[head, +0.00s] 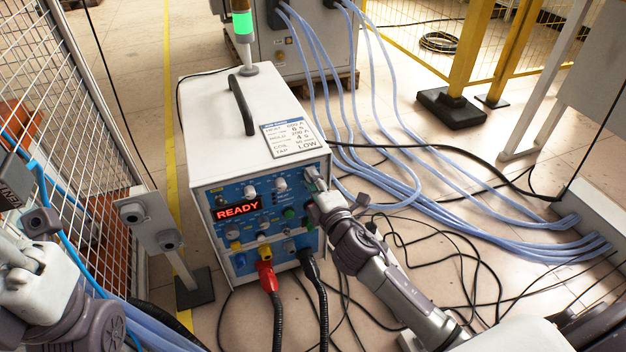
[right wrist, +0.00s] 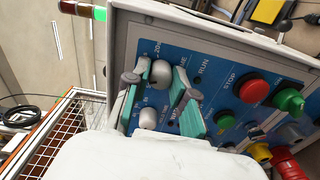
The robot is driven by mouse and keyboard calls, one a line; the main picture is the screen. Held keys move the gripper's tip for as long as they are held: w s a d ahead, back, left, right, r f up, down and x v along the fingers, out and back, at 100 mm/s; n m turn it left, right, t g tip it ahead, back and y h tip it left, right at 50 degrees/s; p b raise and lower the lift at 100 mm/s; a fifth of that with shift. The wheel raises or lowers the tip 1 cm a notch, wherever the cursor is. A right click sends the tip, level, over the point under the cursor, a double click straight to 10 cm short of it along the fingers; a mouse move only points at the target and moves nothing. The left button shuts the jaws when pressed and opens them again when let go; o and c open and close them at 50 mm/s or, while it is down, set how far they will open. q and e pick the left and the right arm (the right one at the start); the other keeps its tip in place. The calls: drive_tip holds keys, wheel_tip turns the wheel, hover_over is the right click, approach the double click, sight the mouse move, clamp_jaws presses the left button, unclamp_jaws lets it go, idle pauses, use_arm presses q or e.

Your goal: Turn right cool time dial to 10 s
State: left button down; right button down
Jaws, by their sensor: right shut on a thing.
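The white induction heater (head: 215,130) has a blue front panel with a red READY display (head: 238,207). My right gripper (head: 313,182) is at the panel's upper right corner. In the right wrist view its teal-padded fingers (right wrist: 162,92) are on either side of a grey dial (right wrist: 160,76) and shut on it. The dial's scale shows a 20 beside it; its pointer is too small or hidden to read. A second grey dial (right wrist: 148,118) lies nearer the palm, between the fingers.
A printed card (head: 291,138) lies on the heater's top. Red and black cable plugs (head: 265,272) stick out below. Blue hoses (head: 430,207) cross the floor at right. A mesh fence (head: 75,130) stands left.

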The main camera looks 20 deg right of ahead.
drive_tip(key=c, duration=1)
unclamp_jaws()
drive_tip(key=shift+o, duration=0.2)
drive_tip(key=shift+s, duration=0.1)
drive_tip(key=s, duration=1.1)
drive_tip(key=shift+s+d+r, duration=0.15)
drive_tip(key=shift+s, duration=0.25)
